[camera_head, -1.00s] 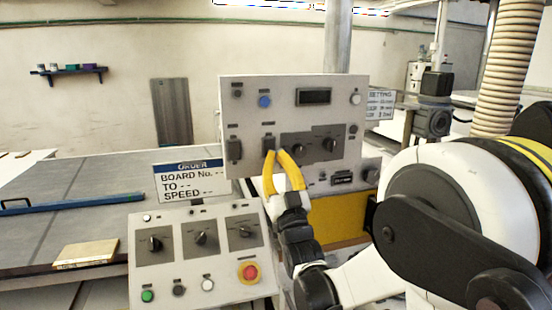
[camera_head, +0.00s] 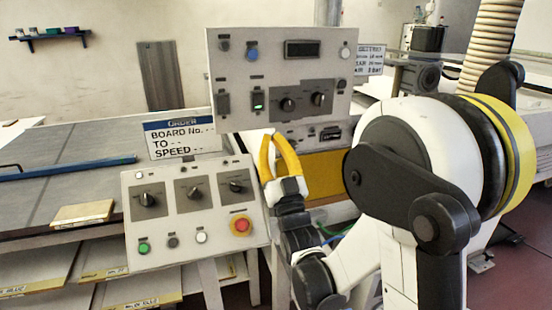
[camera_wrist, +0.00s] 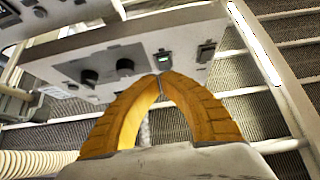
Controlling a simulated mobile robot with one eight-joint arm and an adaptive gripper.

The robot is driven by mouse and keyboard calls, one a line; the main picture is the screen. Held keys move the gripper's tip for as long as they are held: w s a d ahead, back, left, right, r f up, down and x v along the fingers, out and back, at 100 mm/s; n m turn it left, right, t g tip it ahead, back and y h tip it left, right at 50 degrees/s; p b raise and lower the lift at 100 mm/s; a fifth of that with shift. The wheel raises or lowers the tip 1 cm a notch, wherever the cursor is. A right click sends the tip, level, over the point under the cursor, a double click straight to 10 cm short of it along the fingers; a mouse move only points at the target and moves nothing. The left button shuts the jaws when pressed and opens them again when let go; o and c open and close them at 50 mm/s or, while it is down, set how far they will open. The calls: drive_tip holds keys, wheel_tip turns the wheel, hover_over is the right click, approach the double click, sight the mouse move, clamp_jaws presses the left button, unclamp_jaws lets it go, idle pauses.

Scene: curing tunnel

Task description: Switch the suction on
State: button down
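The grey upper control panel (camera_head: 330,68) carries two dark rocker switches. The closed tips also show in the wrist view (camera_wrist: 158,76).
A lower sloped panel (camera_head: 184,222) with knobs and a red stop button (camera_head: 240,224) stands close to my gripper's left. An order sign (camera_head: 180,138) stands behind it. A board (camera_head: 83,213) lies on the grey table at left. A ribbed hose (camera_head: 490,45) hangs at right.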

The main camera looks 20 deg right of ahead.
drive_tip(key=shift+f+v, duration=0.25)
drive_tip(key=shift+v, duration=2.05)
drive_tip(key=shift+w, duration=0.25)
drive_tip(key=s+f+g, duration=0.8)
drive_tip(key=s+g, duration=0.1)
drive_tip(key=s, duration=0.2)
drive_tip(key=s+f+g, duration=0.8)
drive_tip(key=s+g, duration=0.1)
drive_tip(key=s, duration=0.3)
drive_tip(key=shift+s+a+g, duration=0.25)
drive_tip(key=shift+a+g, duration=0.05)
drive_tip(key=shift+a, duration=0.15)
